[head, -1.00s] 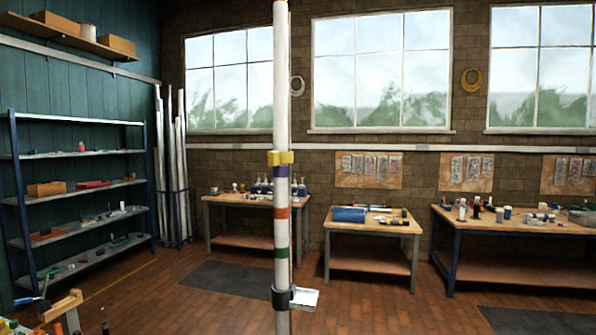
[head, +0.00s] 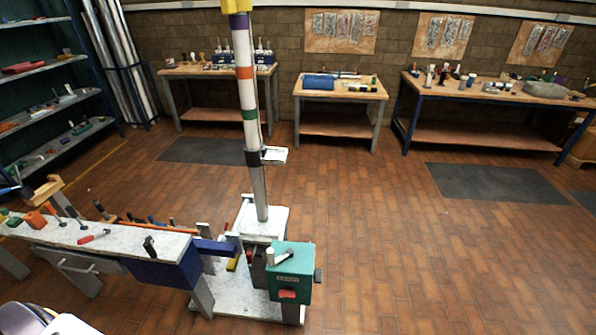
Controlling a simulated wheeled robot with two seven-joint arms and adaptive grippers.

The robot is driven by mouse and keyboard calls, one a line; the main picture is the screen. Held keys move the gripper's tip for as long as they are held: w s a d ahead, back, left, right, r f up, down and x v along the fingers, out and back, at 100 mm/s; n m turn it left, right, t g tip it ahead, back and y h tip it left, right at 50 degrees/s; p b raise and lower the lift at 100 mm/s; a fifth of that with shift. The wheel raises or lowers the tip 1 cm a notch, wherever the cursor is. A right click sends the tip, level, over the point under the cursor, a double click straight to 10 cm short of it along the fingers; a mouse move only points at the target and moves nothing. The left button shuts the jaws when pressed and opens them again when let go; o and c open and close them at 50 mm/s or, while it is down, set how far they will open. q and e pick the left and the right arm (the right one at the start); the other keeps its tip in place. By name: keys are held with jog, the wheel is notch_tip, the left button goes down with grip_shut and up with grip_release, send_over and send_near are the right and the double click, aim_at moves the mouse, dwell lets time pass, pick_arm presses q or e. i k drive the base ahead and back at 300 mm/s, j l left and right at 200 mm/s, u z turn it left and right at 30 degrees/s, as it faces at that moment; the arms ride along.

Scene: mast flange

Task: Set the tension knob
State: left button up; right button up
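A teal box (head: 291,268) stands at the foot of the mast (head: 249,110), on a pale base plate (head: 236,297). A dark knob-like part (head: 318,275) sticks out of its right side. A red part (head: 288,294) sits low on its front, below a small label. A pale-tipped lever or handle (head: 280,256) lies on its top. I cannot tell from this distance which part is the tension knob. The mast stands nearly upright and carries coloured bands and a dark collar with a white plate (head: 274,154). Neither gripper is in view.
A grey-topped bench (head: 110,242) with several hand tools stands left of the mast base, its blue end close to it. Worktables (head: 340,88) line the back wall. Dark mats (head: 495,183) lie on the floor. The brick floor right of the teal box is clear.

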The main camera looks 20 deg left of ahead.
aim_at(318, 274)
jog(key=k+l+u, duration=0.1)
jog(key=l+u, duration=0.2)
jog(key=k+l+u, duration=0.15)
jog(key=l+u, duration=0.15)
jog(key=l, duration=0.2)
jog(key=k+l+u, duration=0.15)
jog(key=l+u, duration=0.15)
jog(key=l, duration=0.1)
